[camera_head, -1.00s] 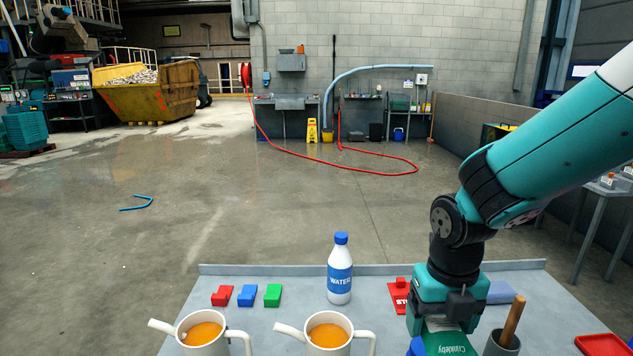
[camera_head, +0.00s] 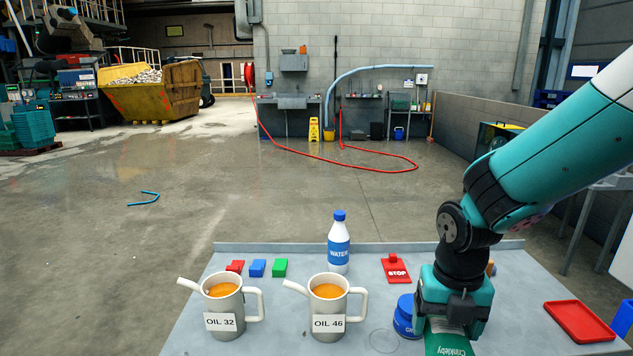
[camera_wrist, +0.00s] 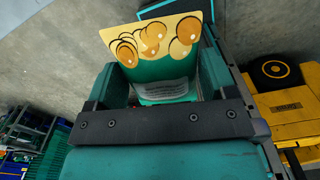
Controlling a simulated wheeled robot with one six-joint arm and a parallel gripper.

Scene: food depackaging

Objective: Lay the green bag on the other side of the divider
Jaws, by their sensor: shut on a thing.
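The green bag (camera_head: 447,345) reads "Crinkleby" and hangs below my gripper (camera_head: 450,330) at the front of the grey table. The picture's bottom edge cuts it off. In the wrist view the bag (camera_wrist: 160,70) shows a yellow end with brown round chip pictures and a green part with small print. My gripper is shut on the bag. I cannot tell whether the bag's lower end touches the table. I see no clear divider in either view.
A blue tub (camera_head: 404,318) stands just left of the bag. Two oil jugs (camera_head: 222,296) (camera_head: 328,297), a water bottle (camera_head: 339,245), colored blocks (camera_head: 257,268) and a red STOP piece (camera_head: 396,269) are on the table (camera_head: 290,345). A red tray (camera_head: 579,321) is at right.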

